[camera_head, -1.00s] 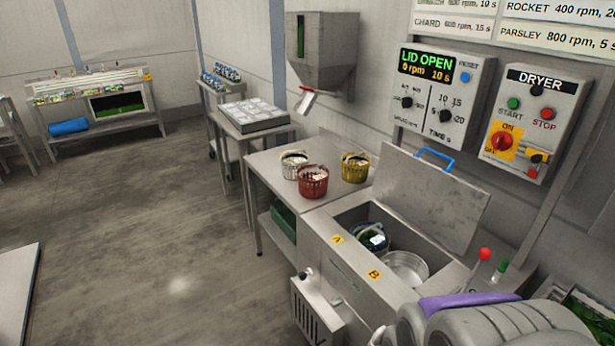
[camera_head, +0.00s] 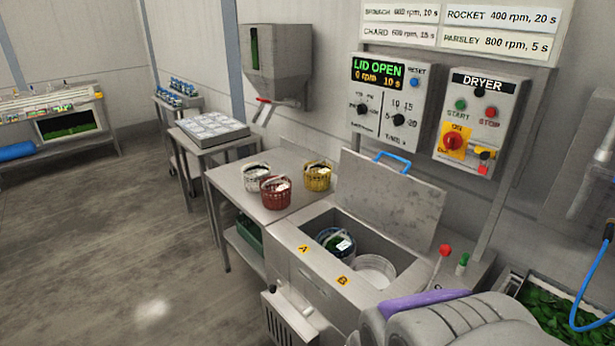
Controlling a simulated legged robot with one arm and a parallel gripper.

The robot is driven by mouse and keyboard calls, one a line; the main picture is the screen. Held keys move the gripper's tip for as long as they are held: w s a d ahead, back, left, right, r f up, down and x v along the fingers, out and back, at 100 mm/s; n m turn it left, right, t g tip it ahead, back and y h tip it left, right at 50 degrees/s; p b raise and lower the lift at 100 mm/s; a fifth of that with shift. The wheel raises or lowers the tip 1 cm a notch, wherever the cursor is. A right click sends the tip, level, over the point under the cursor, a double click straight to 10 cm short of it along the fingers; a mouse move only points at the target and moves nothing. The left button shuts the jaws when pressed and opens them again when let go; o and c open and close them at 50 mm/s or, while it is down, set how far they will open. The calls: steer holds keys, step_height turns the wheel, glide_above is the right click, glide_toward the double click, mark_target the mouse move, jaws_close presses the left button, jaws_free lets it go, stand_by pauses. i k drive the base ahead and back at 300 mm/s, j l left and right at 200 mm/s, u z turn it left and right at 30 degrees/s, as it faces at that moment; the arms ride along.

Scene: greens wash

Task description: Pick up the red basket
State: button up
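The red basket (camera_head: 276,193) stands upright on the steel table (camera_head: 232,186), near its front right edge and close to the open dryer. A white basket (camera_head: 255,177) is just behind it to the left, and a yellow basket (camera_head: 318,176) is behind it to the right. Pale contents or a label show inside the red basket. Part of my arm fills the lower right, well away from the red basket. My gripper's fingers do not show.
The dryer lid (camera_head: 388,198) stands open. A blue basket (camera_head: 336,243) sits in well A, and well B holds an empty-looking drum (camera_head: 375,270). A dispenser (camera_head: 275,66) hangs above the table. Open floor (camera_head: 110,240) lies to the left.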

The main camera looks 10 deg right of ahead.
mark_target(275, 201)
steer(key=i+j+u, duration=0.1)
steer(key=i+j, duration=0.2)
steer(key=i+j+u, duration=0.1)
steer(key=i+j, duration=0.2)
steer(key=i, duration=0.25)
steer(key=i+j+u, duration=0.1)
steer(key=i+j, duration=0.15)
steer(key=i, duration=0.15)
steer(key=i+j, duration=0.2)
steer(key=i, duration=0.25)
steer(key=i+j+u, duration=0.15)
steer(key=i, duration=0.3)
